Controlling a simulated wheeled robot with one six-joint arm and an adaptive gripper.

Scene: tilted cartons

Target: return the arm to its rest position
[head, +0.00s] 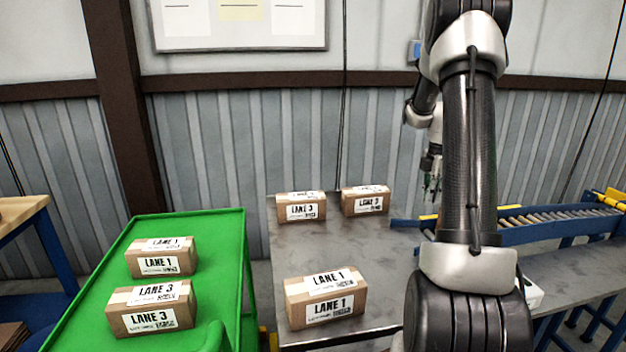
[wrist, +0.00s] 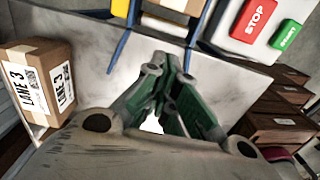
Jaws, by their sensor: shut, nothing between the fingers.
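My arm stands raised on the right of the head view, with my gripper (head: 432,185) hanging behind it, partly hidden by the arm. In the wrist view my gripper (wrist: 168,68) shows its green-padded fingers drawn together at the tips, shut and empty. It hangs over a grey metal surface and touches no carton that I can see.
A green table (head: 222,240) on the left bears two cartons, LANE 1 (head: 160,257) and LANE 3 (head: 150,307). The grey table (head: 340,245) bears a LANE 1 carton (head: 327,297) and two farther cartons. A roller conveyor (head: 545,218) is at right.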

